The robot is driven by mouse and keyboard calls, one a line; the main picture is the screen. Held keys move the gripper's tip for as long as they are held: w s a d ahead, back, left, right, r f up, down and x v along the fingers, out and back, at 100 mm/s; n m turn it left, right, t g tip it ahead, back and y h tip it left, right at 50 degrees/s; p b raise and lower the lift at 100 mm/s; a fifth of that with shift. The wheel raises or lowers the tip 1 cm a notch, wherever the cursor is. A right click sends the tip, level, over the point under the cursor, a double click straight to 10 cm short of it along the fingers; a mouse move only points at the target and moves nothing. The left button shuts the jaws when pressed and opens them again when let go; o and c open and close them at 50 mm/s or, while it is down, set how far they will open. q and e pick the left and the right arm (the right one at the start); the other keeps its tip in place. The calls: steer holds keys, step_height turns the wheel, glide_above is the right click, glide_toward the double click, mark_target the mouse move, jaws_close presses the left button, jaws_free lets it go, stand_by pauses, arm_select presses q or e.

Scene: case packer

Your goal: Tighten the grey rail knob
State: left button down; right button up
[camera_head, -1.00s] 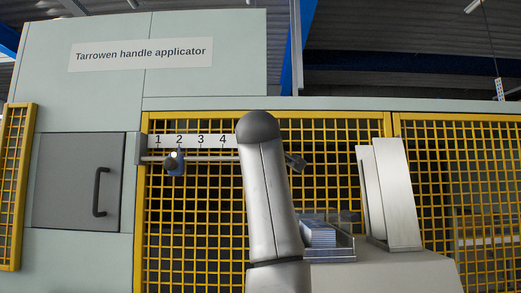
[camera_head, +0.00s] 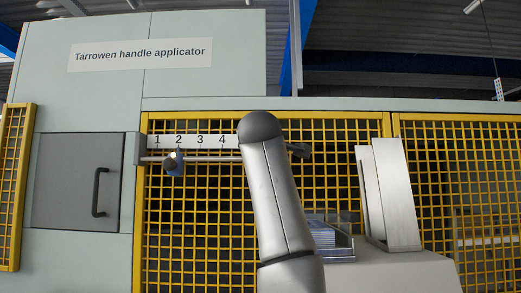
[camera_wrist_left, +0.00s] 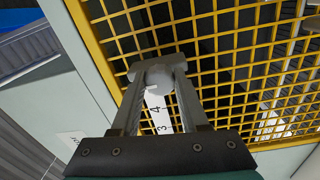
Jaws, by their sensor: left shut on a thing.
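A pale grey round knob (camera_wrist_left: 160,79) is between the two fingers of my left gripper (camera_wrist_left: 162,80) in the left wrist view. The fingers are shut on it. It sits just past the 4 on the white number scale (camera_wrist_left: 160,112). In the head view this scale (camera_head: 190,141) runs above a thin rail (camera_head: 212,157) on the yellow guard. My silver arm hides the knob and the gripper there. A dark blue piece (camera_head: 174,163) with a bright spot sits on the rail below the 2. My right gripper is not in view.
Yellow mesh guard panels (camera_head: 330,116) stand behind the rail. A grey door (camera_head: 78,182) with a dark handle is at the left. Upright metal plates (camera_head: 397,195) and a tray of blue-edged stacked pieces (camera_head: 345,247) are at the right.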

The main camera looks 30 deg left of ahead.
arm_select(q)
steer(key=shift+s+r, duration=0.1)
steer(key=shift+c, duration=2.4)
jaws_free()
steer(key=shift+o, duration=0.3)
steer(key=b+v, duration=0.6)
steer(key=v, duration=0.9)
